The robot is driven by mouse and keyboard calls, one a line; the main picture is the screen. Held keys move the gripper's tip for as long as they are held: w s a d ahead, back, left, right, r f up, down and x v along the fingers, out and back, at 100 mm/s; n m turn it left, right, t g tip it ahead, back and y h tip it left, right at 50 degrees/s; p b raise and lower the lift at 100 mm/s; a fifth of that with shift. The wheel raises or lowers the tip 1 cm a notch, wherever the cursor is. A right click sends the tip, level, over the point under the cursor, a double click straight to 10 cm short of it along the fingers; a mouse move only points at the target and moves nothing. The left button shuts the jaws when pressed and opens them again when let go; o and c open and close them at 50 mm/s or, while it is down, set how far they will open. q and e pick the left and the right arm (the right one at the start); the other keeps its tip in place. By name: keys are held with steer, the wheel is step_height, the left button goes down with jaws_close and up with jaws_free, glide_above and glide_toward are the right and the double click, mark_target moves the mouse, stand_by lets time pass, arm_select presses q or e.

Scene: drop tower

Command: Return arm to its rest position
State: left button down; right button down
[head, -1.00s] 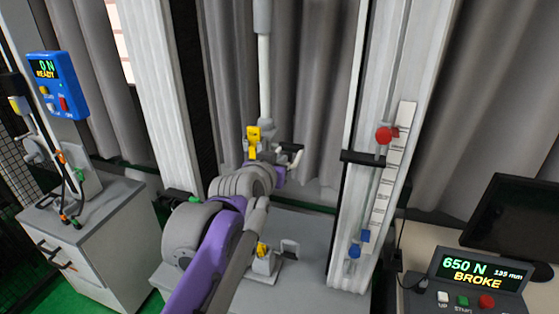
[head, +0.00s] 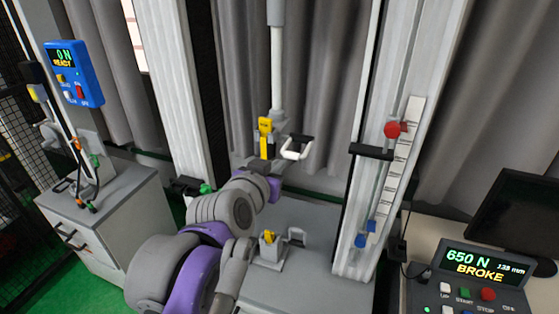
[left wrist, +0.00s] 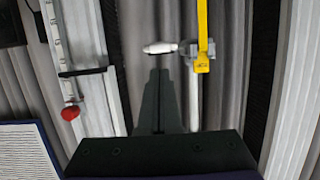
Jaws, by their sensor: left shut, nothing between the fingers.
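My left arm (head: 228,205), grey and purple, rises from the bottom of the head view toward the test frame. Its gripper is hard to make out at the arm's far end there. In the left wrist view my left gripper (left wrist: 160,72) shows dark fingers, shut and empty. Beyond them are the upper clamp's white handle (left wrist: 160,48) and yellow lever (left wrist: 202,40); the fingers appear apart from both. In the head view the upper clamp's yellow lever (head: 265,135) hangs upright under the rod. My right gripper is not in view.
The lower clamp (head: 269,250) stands on the grey base, right of my arm. A column with a red knob (head: 392,130) and blue knob (head: 361,240) stands at right. A console (head: 485,270) reads 650 N, BROKE. A cabinet (head: 120,215) and blue READY box (head: 75,75) are at left.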

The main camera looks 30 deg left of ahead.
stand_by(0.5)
arm_select(q)
steer(key=s+d+f+m+g+h, duration=0.1)
steer(key=s+d+f+g, duration=0.1)
steer(key=f, duration=0.7)
steer(key=s+d+f+g+h, duration=0.1)
steer(key=s+d+f+g, duration=0.2)
steer(key=f, duration=0.7)
steer(key=s+d+f+m+g+h, duration=0.1)
steer(key=s+d+f+g, duration=0.2)
steer(key=s+d+f, duration=0.3)
step_height(320, 180, down, 4)
steer(key=shift+s+d+r+m, duration=0.1)
steer(key=shift+s+d+m, duration=0.2)
steer(key=shift+s, duration=0.45)
steer(key=shift+a, duration=0.1)
